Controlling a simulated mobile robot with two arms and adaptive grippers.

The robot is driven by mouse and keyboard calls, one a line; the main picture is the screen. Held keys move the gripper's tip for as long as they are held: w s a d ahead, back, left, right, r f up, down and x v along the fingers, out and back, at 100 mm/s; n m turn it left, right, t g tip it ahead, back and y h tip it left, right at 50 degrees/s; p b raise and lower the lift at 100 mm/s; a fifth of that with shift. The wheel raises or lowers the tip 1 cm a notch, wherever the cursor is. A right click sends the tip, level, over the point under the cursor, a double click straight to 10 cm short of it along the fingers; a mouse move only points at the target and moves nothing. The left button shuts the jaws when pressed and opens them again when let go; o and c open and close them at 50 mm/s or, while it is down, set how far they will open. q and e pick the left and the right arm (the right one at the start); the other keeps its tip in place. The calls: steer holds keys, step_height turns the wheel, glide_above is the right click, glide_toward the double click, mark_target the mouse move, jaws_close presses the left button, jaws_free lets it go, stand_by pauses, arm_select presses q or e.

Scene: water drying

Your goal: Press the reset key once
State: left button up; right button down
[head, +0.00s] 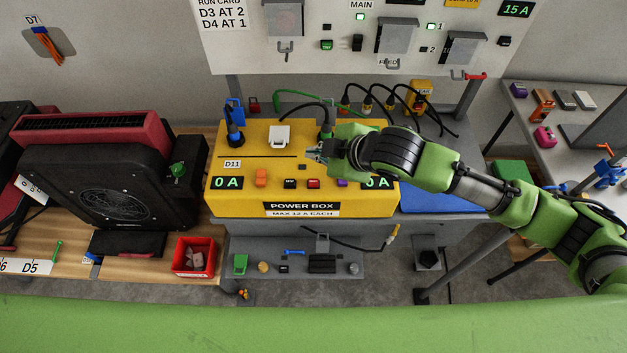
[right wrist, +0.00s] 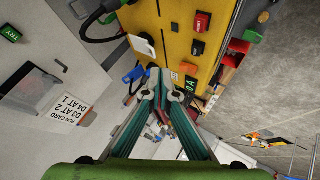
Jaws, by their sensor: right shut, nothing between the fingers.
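The yellow power box (head: 235,200) stands on a grey bench and has a row of small keys on its front part. A dark key (head: 290,183) and a red key (head: 313,183) sit between an orange one and a purple one. Their lettering is too small to tell which is the reset key. In the right wrist view the red key (right wrist: 201,21) and the dark key (right wrist: 197,47) show on the yellow face. My right gripper (head: 316,152) is shut and empty, above the box and behind the key row. In the wrist view its fingertips (right wrist: 160,84) meet. My left gripper is not in view.
A white switch (head: 279,136) and black and green cables rise from the box's back part. Two displays reading 0 A flank the keys. A black fan unit (head: 100,185) stands left, a red bin (head: 194,257) in front of it. A panel hangs behind.

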steer(key=b, duration=0.7)
glide_above(315, 183)
step_height(315, 183, down, 7)
steer(key=shift+s+r, duration=0.1)
steer(key=shift+r, duration=0.05)
steer(key=shift+f+b, duration=0.35)
steer(key=shift+f, duration=0.55)
steer(key=shift+f, duration=0.15)
steer(key=shift+f, duration=0.25)
steer(key=shift+f, duration=0.45)
stand_by(0.6)
stand_by(0.3)
steer(key=shift+r+p, duration=0.85)
steer(key=shift+p, duration=0.3)
